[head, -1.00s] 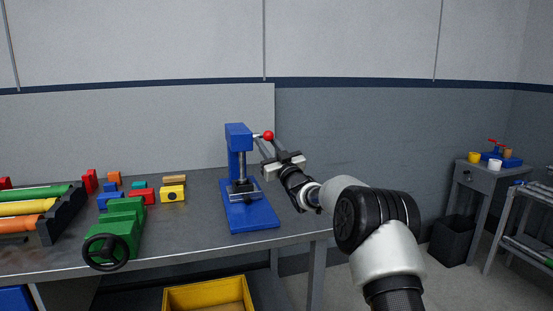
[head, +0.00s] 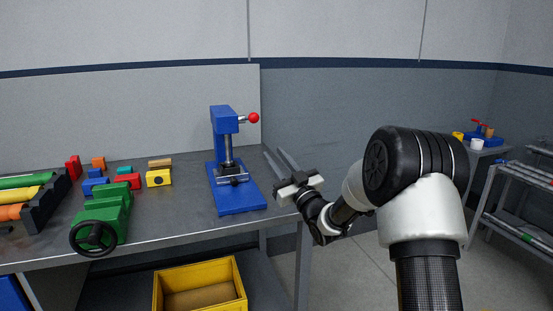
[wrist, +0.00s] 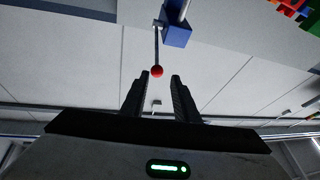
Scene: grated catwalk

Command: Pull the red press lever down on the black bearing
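A blue arbor press (head: 222,122) stands upright on the bench. Its lever ends in a red ball (head: 253,117) that sticks out to the right near the press head. A small dark part, perhaps the black bearing (head: 233,181), sits on the press base under the ram; its details are too small to tell. My gripper (head: 272,149) is open and empty, to the right of the press and lower than the red ball. In the wrist view the red ball (wrist: 157,71) appears between and beyond the fingertips, apart from them.
A green vise-like block with a black handwheel (head: 93,236), several coloured blocks and a rack of coloured rolls (head: 50,205) lie on the bench to the left. A yellow bin (head: 200,288) is below. The bench right of the press is clear. A cart stands far right.

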